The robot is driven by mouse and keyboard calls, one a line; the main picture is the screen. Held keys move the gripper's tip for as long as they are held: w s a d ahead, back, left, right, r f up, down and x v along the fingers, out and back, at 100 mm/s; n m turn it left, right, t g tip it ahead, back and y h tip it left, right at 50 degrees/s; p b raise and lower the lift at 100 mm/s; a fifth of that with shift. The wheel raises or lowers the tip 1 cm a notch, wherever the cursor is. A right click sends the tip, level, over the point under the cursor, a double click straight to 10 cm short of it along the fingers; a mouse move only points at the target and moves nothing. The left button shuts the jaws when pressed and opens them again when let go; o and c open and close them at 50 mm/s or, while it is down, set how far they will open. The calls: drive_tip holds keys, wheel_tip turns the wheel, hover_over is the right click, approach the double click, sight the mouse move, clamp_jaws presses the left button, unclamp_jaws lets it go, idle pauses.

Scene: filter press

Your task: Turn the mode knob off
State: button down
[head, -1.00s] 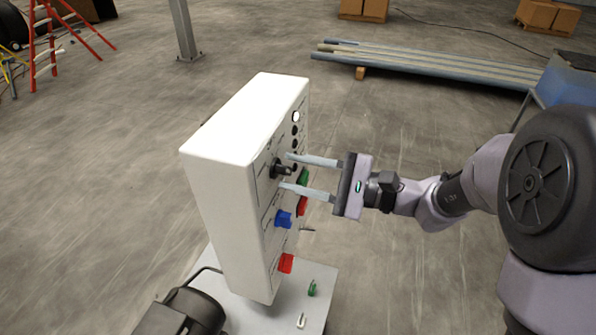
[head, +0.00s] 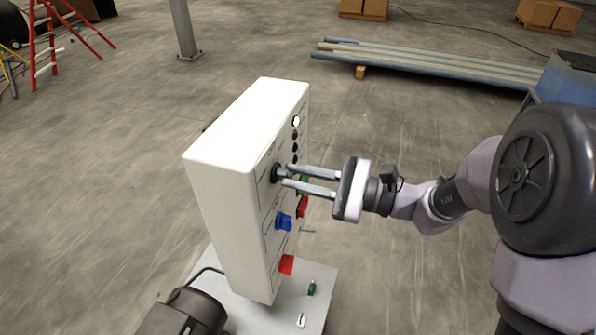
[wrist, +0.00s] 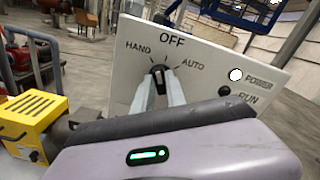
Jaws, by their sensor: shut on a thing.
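The mode knob (head: 277,174) is a black knob on the upper part of the white control box's face. In the wrist view the knob (wrist: 159,74) sits below the labels HAND, OFF and AUTO, with OFF at the middle. A small pale mark shows near its top, roughly on the OFF side, but its exact direction is hard to read. My gripper (head: 287,175) reaches in from the right, its two fingers shut on the knob.
The white box (head: 222,205) also carries a blue knob (head: 284,221), a red knob (head: 286,264), and green and red buttons close below my fingers. A lit POWER lamp (wrist: 236,75) is to the right of the mode knob.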

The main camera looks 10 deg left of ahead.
drive_tip(key=m+p, duration=0.2)
drive_tip(key=m, duration=0.1)
drive_tip(key=shift+r, duration=0.15)
drive_tip(key=shift+w+m+p, duration=0.1)
drive_tip(key=shift+m+p, duration=0.85)
drive_tip(key=shift+m, duration=0.35)
drive_tip(key=c, duration=1.4)
unclamp_jaws()
drive_tip(key=shift+o, duration=0.2)
drive_tip(key=s+d, duration=0.1)
drive_tip(key=d, duration=1.6)
drive_tip(key=shift+s+d+b, duration=0.15)
drive_tip(key=shift+d+b, duration=0.1)
drive_tip(key=shift+b, duration=0.1)
